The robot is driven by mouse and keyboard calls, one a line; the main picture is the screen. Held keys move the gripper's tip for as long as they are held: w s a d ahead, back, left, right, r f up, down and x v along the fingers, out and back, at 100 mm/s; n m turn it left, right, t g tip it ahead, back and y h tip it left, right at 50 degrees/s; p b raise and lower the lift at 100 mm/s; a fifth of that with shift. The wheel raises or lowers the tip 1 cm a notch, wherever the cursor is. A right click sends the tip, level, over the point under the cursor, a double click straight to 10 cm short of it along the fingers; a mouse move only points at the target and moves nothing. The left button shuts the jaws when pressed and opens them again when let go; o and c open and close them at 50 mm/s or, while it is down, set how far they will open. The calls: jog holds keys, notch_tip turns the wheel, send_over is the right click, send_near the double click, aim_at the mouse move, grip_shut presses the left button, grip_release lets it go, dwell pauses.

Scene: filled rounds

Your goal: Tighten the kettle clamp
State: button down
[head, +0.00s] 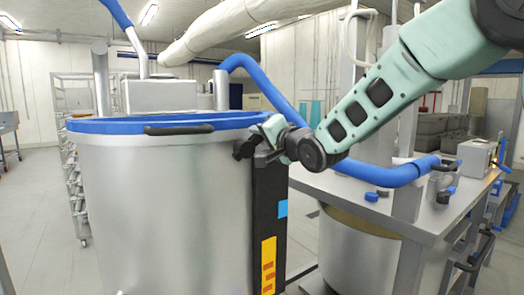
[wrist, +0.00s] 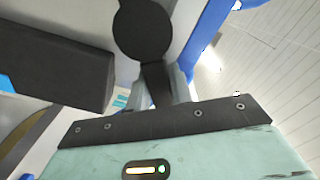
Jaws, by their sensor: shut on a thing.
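The large steel kettle (head: 165,210) with a blue rim (head: 110,126) stands at the left of the head view. My gripper (head: 262,143) is at the right side of its rim, reached in from the upper right. In the wrist view my gripper (wrist: 163,88) is shut on the dark stem below a round black knob (wrist: 143,28), which looks like the clamp's. In the head view the clamp is largely hidden by my gripper, and how tight it sits cannot be told.
A black upright panel (head: 268,205) with blue and yellow labels runs down the kettle's right side. A black handle (head: 178,129) is on the near rim. A blue hose (head: 270,88) arches behind my arm to a steel table (head: 415,200) at the right.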

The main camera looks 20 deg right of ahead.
jog(key=shift+s+a+r+n+b, duration=0.1)
jog(key=shift+a+r+n+b, duration=0.05)
jog(key=shift+n+b, duration=0.35)
jog(key=shift+a+r+n+b, duration=0.1)
jog(key=shift+r+n+b, duration=0.05)
jog(key=shift+n+b, duration=0.3)
jog(key=shift+r, duration=0.1)
jog(key=c, duration=1.2)
grip_release()
jog(key=shift+c, duration=0.2)
jog(key=shift+s+n, duration=0.1)
jog(key=shift+n, duration=0.15)
jog(key=b+v, duration=0.1)
jog(key=v, duration=1.6)
